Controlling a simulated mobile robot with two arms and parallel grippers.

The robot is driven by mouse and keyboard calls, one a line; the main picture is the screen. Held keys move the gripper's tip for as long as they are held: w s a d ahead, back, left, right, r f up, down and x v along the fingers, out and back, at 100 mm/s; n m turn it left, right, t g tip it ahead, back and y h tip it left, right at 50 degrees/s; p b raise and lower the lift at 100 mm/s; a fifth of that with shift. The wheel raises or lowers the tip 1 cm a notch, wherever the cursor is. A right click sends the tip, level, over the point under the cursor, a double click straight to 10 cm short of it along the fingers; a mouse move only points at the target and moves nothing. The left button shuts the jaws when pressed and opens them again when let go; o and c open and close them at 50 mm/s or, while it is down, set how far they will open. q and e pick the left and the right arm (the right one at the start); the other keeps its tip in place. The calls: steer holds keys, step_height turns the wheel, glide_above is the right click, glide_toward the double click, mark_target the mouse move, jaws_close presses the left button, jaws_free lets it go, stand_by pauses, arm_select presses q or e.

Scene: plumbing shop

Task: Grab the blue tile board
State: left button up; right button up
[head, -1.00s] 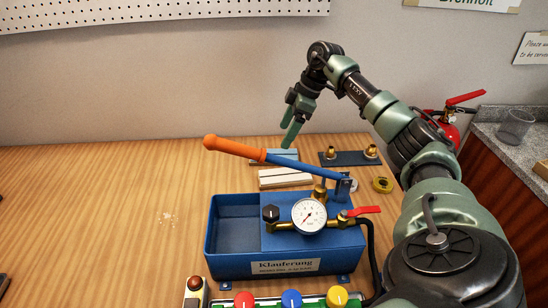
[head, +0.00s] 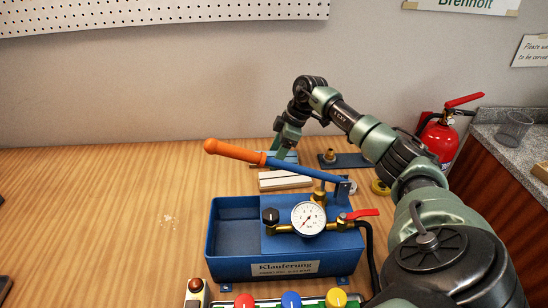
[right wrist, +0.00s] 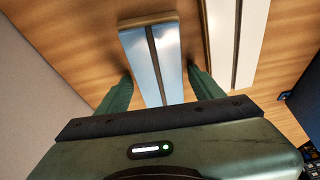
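The blue tile board (head: 291,157) lies at the back of the wooden bench, partly hidden behind my right gripper and the orange-handled lever. In the right wrist view the board (right wrist: 173,62) is light blue with a dark groove along its length. My right gripper (head: 281,151) points down at the board. In the right wrist view its two green fingers (right wrist: 161,84) are apart, one on each side of the board's near end, with gaps visible. I cannot tell how high the fingertips are above the bench. My left gripper is not in view.
A white grooved board (head: 285,180) lies just in front of the blue one. The blue test pump (head: 230,266) with gauge (head: 308,217) and orange lever handle (head: 234,150) stands nearer. A dark plate with brass fittings (head: 350,160) lies to the right. The bench's left is mostly clear.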

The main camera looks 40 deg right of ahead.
steer(key=c, duration=1)
steer(key=shift+c, duration=1)
steer(key=shift+r, duration=0.15)
